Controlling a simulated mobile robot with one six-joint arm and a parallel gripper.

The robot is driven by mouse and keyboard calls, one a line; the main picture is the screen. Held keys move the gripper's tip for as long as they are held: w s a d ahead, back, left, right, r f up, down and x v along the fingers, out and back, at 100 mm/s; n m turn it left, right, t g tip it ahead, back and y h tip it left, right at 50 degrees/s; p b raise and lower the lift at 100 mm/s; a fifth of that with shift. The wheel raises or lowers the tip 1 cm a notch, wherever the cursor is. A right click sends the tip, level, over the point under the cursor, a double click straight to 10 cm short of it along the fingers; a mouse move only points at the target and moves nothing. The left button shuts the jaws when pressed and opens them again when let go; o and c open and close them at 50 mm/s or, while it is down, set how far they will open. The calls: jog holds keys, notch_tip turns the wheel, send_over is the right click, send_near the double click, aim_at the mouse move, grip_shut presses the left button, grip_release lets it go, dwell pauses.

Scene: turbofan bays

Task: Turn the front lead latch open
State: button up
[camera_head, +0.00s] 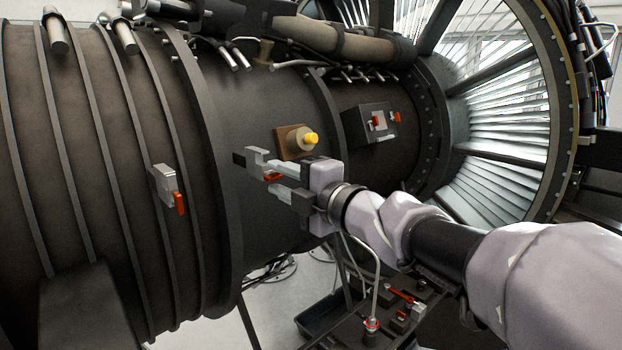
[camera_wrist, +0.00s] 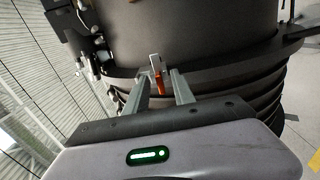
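My gripper (camera_head: 268,174) is in front of the dark engine casing in the head view, its two fingers apart. A small red piece (camera_head: 273,177) shows between the fingers there, mostly hidden by them. In the wrist view, a latch with a grey metal body (camera_wrist: 155,64) and red handle (camera_wrist: 160,88) shows between the open fingers (camera_wrist: 158,80); I cannot tell whether they touch it. In the head view, another grey latch body (camera_head: 163,184) with a red handle (camera_head: 180,203) stands on the ribbed casing to the left, clear of my gripper.
A brown block with a yellow knob (camera_head: 311,138) is just above my gripper. A dark box (camera_head: 368,133) with red handles is to the right. Pipes run along the casing top. A tray of tools (camera_head: 400,300) stands below. Casing flanges protrude near my fingers.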

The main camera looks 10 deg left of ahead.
jog(key=b+v, duration=0.2)
jog(key=v, duration=1.5)
jog(key=shift+d, duration=0.15)
jog(key=shift+s, duration=0.15)
jog(key=w+d+f+m+t+h+b, duration=0.3)
jog(key=d+f+m+t+h+b, duration=0.3)
jog(key=d+f+m+h+b, duration=0.75)
jog(key=s+d+f+m+g+h+b, duration=0.1)
jog(key=s+d+f+m+g+b, duration=0.15)
jog(key=f+m+b, duration=0.6)
jog(key=s+d+f+m+g+h+b, duration=0.1)
jog(key=s+f+m+g, duration=0.2)
jog(key=f, duration=1)
jog(key=s+a+f+m+g+y+b, duration=0.2)
jog(key=s+f, duration=0.5)
jog(key=f, duration=0.4)
jog(key=s+a+f+m+g+y+b, duration=0.2)
jog(key=s+a+f+m+g+b, duration=0.2)
jog(key=f, duration=0.8)
jog(key=s+a+b, duration=0.2)
jog(key=s+b, duration=0.1)
jog(key=s, duration=0.1)
jog(key=shift+s+a+m+g+b, duration=0.25)
jog(key=shift+a+m+g+b, duration=0.05)
jog(key=shift+a+m+g, duration=0.1)
